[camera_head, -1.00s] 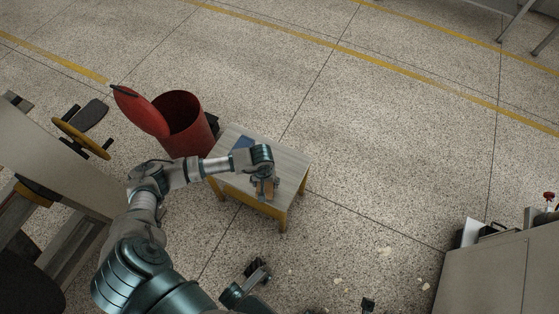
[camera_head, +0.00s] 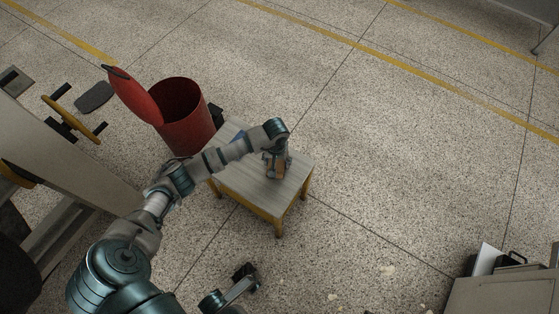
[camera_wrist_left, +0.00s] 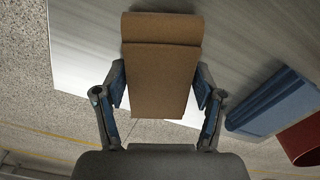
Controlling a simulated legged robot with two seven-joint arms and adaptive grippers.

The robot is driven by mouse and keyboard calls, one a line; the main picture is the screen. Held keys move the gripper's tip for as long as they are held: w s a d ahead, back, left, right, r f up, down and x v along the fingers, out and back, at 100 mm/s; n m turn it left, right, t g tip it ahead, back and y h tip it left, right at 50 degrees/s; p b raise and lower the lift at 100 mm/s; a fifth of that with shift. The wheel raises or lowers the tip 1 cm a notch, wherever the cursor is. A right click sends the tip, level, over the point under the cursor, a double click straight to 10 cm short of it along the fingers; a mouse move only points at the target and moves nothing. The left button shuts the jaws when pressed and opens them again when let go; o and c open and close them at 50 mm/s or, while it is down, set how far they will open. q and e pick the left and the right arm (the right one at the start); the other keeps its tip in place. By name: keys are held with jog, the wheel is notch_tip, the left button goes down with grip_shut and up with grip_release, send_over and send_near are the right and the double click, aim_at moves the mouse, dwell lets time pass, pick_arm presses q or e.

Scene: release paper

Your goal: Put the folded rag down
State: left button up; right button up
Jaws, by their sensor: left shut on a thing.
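The folded rag (camera_wrist_left: 160,75) is brown, with a rolled or folded band across one end in the left wrist view. It sits between the two fingers of my left gripper (camera_wrist_left: 160,92), which is shut on it. In the head view the left gripper (camera_head: 277,166) is over the right part of a small table (camera_head: 240,182) with a pale top and yellow-brown legs. A small part of the brown rag shows there below the wrist. I cannot tell whether the rag touches the tabletop.
A blue object (camera_wrist_left: 268,103) lies on the table, partly hidden by my arm in the head view. A red bin (camera_head: 187,125) with its lid open stands behind the table. A grey cabinet (camera_head: 505,296) is at lower right. Floor right of the table is clear.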

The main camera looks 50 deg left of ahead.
pick_arm(q)
jog(key=shift+a+f, duration=0.1)
jog(key=o, duration=1.4)
jog(key=shift+o, duration=0.2)
